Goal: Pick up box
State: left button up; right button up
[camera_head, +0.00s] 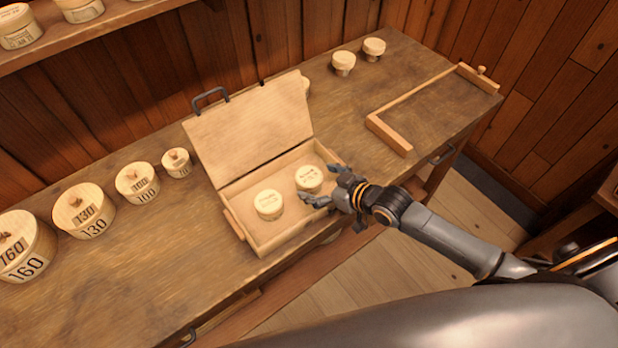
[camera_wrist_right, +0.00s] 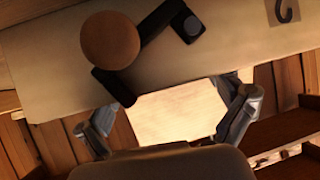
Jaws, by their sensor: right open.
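An open wooden box (camera_head: 233,222) stands on the workbench, its lid (camera_head: 248,125) raised and leaning back. Two round pale lidded pieces, a left one (camera_head: 268,204) and a right one (camera_head: 309,178), lie inside it. My right gripper (camera_head: 326,184) is open at the box's right front corner, its fingers close to the right piece. I cannot tell whether they touch it or the box wall. In the right wrist view the spread fingers (camera_wrist_right: 168,122) frame a pale panel (camera_wrist_right: 180,110) that I cannot identify. My left gripper is out of view.
The workbench (camera_head: 130,265) carries a row of round numbered boxes (camera_head: 84,210) at left. Two small round pieces (camera_head: 343,62) stand at the back, near a long wooden tool (camera_head: 391,134) at right. A shelf (camera_head: 110,22) hangs at upper left. Bench between box and tool is clear.

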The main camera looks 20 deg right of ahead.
aim_at(315, 180)
jog(key=x, duration=0.3)
jog(key=shift+w+a, duration=0.2)
jog(key=shift+w, duration=0.1)
jog(key=shift+s, duration=0.1)
jog(key=c, duration=1.2)
